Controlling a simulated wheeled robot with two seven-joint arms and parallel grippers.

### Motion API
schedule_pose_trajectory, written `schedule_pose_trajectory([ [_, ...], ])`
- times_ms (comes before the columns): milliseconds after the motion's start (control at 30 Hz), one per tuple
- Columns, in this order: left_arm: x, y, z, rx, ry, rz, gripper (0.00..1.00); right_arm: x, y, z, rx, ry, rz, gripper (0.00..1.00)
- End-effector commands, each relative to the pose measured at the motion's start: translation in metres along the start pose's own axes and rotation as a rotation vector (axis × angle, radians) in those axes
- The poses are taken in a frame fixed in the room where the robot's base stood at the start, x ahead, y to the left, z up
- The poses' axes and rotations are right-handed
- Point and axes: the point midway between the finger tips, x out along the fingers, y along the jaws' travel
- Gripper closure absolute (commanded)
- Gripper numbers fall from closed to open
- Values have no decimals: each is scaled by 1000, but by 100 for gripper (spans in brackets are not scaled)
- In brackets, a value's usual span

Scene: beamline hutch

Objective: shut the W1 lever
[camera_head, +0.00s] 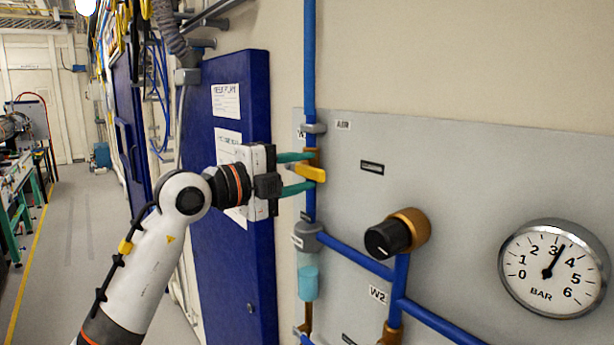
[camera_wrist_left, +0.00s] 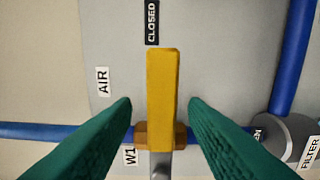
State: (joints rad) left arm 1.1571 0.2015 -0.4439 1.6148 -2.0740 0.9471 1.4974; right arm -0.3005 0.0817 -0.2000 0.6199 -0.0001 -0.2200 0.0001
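The W1 lever is a yellow bar (camera_wrist_left: 162,85) on a brass valve body (camera_wrist_left: 141,135) on the blue air pipe (camera_wrist_left: 50,131). The bar lies across the pipe and points at the CLOSED label (camera_wrist_left: 152,22). In the head view the lever (camera_head: 311,173) shows beside the grey panel's left edge. My left gripper (camera_head: 309,171) is open, with one green finger above the lever and one below. In the left wrist view its fingers (camera_wrist_left: 159,104) stand either side of the bar, with a gap on each side. My right gripper is not in view.
A black knob on a brass body (camera_head: 390,235), a W2 tag (camera_head: 377,293) and a pressure gauge (camera_head: 554,268) are to the right. The filter (camera_head: 307,280) hangs below the lever. A blue door (camera_head: 240,130) is behind my left wrist.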

Motion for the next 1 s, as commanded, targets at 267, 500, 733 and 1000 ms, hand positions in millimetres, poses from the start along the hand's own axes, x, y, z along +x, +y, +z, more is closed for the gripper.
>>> schedule_pose_trajectory([
  [267,-61,-6,-1,4,4,2,60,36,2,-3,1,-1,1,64],
  [500,-95,-3,-1,1,2,1,60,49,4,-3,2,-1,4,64],
  [733,-102,0,0,-1,-1,0,60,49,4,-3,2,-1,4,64],
  [1000,-98,-9,-4,-21,-14,1,60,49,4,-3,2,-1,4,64],
])
